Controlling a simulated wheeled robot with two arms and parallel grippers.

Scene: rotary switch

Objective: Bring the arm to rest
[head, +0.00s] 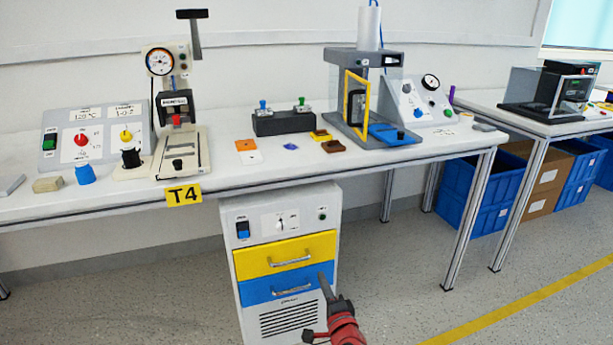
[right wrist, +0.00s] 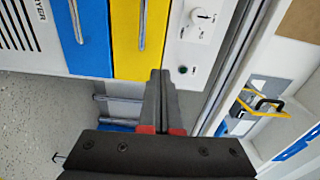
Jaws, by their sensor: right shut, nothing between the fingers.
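The white dryer cabinet (head: 229,288) stands under the table. Its rotary switch (head: 280,222) is on the white panel at the top of the front, and also shows in the right wrist view (right wrist: 203,14). My right gripper (head: 322,277) is low in front of the cabinet's right side, below the switch and overlapping the right end of the blue drawer (head: 268,290). In the right wrist view the fingers (right wrist: 160,74) are shut together with nothing between them. They appear apart from the cabinet, though the exact gap is hard to tell. My left gripper is out of view.
Above the blue drawer is a yellow drawer (head: 260,257); both look closed and have bar handles. The table (head: 225,178) holds a press, control boxes and small parts. Its front edge and legs (head: 468,220) are near. Blue crates (head: 480,195) stand right; the floor ahead is clear.

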